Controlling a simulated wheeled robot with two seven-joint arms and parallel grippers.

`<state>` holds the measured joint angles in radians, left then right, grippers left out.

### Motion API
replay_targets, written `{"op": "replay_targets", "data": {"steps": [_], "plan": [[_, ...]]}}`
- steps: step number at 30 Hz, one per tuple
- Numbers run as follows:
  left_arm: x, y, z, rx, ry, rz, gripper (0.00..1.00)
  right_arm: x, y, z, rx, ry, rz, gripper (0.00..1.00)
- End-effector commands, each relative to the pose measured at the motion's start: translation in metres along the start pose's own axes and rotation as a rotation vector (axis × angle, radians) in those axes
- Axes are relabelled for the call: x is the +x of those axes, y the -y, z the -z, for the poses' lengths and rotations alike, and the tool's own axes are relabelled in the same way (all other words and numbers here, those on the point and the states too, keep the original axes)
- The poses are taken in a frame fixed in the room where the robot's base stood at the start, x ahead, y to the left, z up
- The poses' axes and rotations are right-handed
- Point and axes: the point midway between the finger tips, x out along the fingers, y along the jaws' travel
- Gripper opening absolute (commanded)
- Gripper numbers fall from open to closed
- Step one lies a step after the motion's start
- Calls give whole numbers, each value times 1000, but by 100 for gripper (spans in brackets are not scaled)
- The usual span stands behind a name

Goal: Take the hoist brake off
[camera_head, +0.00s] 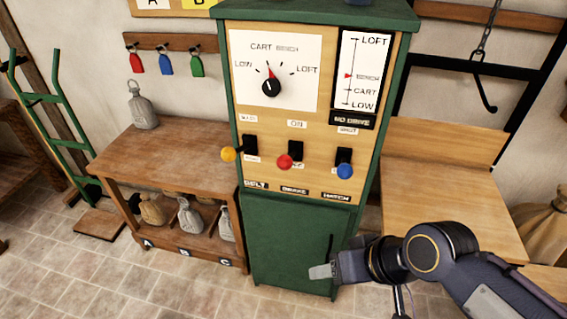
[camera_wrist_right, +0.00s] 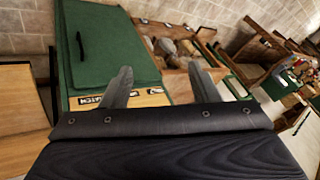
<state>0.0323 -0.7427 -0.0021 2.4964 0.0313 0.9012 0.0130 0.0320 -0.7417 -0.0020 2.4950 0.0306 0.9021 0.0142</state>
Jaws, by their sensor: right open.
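A green cabinet (camera_head: 300,235) carries a wooden control panel (camera_head: 295,130). Three ball-ended levers stick out of it: a yellow one (camera_head: 228,154) over the BELT label, a red one (camera_head: 285,161) over the BRAKE label, and a blue one (camera_head: 345,171) over the HATCH label. A small plate above the red lever reads ON. My right gripper (camera_head: 322,271) is in front of the cabinet's lower door, below and right of the red lever, apart from it. In the right wrist view its two fingers (camera_wrist_right: 162,90) are spread with nothing between them. My left gripper is out of view.
A dial (camera_head: 271,87) and a LOFT-to-LOW scale (camera_head: 361,75) sit above the levers. A wooden bench (camera_head: 180,160) with sacks stands at left, another wooden surface (camera_head: 440,195) at right. A hook (camera_head: 487,100) hangs at upper right. Floor in front looks clear.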

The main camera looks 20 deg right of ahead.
Motion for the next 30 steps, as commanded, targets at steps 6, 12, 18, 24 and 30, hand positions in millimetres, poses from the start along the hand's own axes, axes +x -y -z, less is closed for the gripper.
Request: {"op": "replay_targets", "data": {"steps": [6,12,18,24,30], "plan": [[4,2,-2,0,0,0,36,-13,-1,32,5,25,-35,26],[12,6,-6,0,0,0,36,-37,4,108,46,59,-140,0],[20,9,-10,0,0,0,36,-54,22,189,134,48,-265,0],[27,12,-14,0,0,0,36,-60,47,255,265,-3,-374,0],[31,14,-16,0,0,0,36,-61,67,291,382,-53,-434,0]]}}
